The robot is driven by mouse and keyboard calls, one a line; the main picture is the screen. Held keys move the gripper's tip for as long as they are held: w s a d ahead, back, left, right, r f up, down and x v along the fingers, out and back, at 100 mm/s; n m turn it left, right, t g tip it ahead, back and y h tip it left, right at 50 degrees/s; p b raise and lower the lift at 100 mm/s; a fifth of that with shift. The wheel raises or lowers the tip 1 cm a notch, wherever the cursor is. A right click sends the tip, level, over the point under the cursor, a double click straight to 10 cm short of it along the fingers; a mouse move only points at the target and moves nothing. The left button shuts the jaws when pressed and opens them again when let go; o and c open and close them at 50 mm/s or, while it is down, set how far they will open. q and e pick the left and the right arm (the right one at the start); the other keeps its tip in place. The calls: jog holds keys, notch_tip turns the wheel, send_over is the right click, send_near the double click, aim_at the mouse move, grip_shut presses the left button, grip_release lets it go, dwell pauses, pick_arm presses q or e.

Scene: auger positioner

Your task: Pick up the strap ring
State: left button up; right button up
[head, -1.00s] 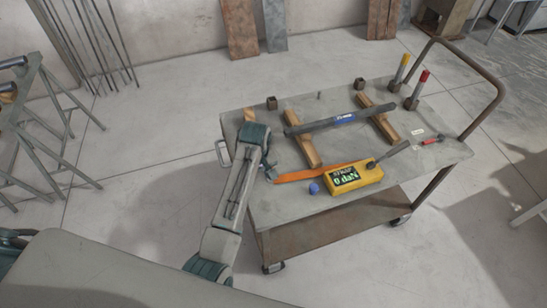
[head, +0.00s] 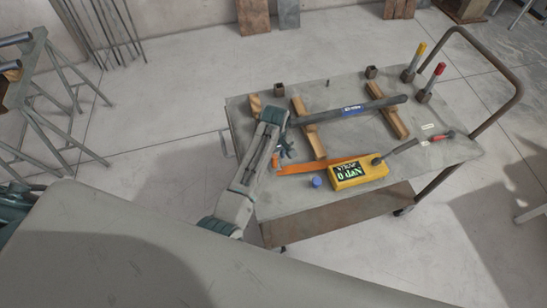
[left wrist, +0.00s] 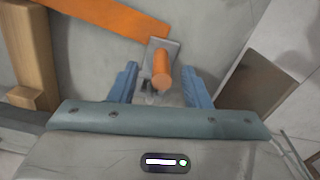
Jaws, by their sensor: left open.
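The orange strap (head: 303,167) lies on the cart top and runs left from the yellow gauge (head: 358,174). It also shows in the left wrist view (left wrist: 105,15). Near its left end, an orange cylindrical piece (left wrist: 161,72) on a small grey metal plate (left wrist: 152,50) stands out; I take this to be the strap ring, though no ring shape shows clearly. My left gripper (head: 284,153) is over the cart's left part. In the left wrist view its blue fingers (left wrist: 160,72) are open, one on each side of the orange piece, with no visible grip on it. My right gripper is not in view.
A dark bar (head: 350,111) rests across two wooden blocks (head: 308,128) behind the strap. A blue cap (head: 316,182) lies in front.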

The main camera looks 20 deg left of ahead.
pick_arm(q)
jog(key=shift+f, duration=0.45)
jog(key=shift+s+f, duration=0.1)
jog(key=shift+f, duration=0.3)
grip_shut()
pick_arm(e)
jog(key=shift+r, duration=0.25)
